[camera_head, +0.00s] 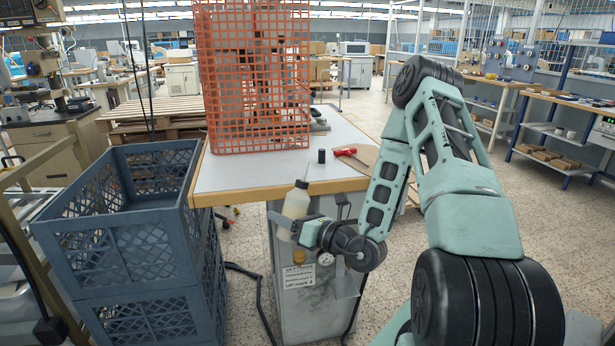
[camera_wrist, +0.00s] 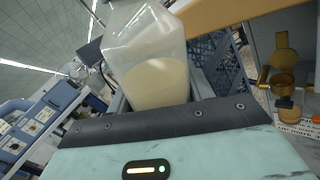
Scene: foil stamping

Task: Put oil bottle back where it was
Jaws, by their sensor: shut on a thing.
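The oil bottle (camera_head: 296,204) is a translucent white bottle with a dark cap and thin spout, upright in front of the table's front edge in the head view. My gripper (camera_head: 298,229) is shut on its lower part. In the wrist view the bottle (camera_wrist: 152,65) fills the upper middle, about half full of pale yellowish liquid, with its top cut off by the frame. The gripper's fingertips are largely hidden behind the bottle and the gripper body.
The table (camera_head: 243,178) carries an orange mesh guard (camera_head: 257,80), a small black cylinder (camera_head: 321,156) and a red-handled tool (camera_head: 345,151). Blue-grey crates (camera_head: 120,250) are stacked to the left. A grey cabinet with a gauge (camera_head: 326,259) stands below the table edge.

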